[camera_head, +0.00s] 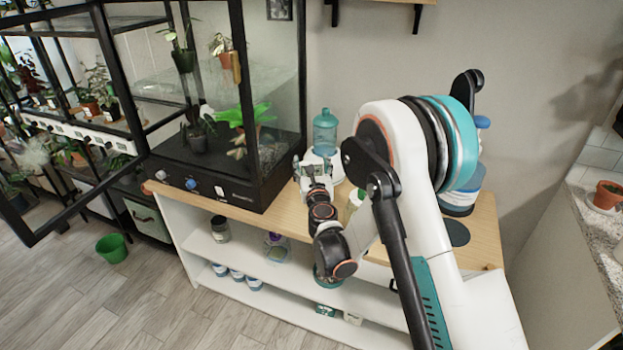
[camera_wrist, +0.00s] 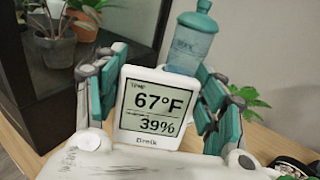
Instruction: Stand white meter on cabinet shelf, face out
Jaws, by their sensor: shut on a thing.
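The white meter (camera_wrist: 152,135) is between my gripper's (camera_wrist: 160,98) teal finger pads in the wrist view. Its screen faces the wrist camera and reads 67°F and 39%, text upright. My gripper (camera_head: 313,172) is shut on it, over the wooden bench top near the water tank in the head view. The meter is too small and too covered by my gripper to make out there. The glass cabinet (camera_head: 115,60) with a black frame stands at the left in the head view, with plants on its shelves.
A teal water tank (camera_head: 325,131) on a white base stands just behind my gripper. A glass terrarium with a black base (camera_head: 226,189) is on the bench (camera_head: 262,216) to the left. A green pot (camera_head: 112,247) is on the floor, which is otherwise clear nearby.

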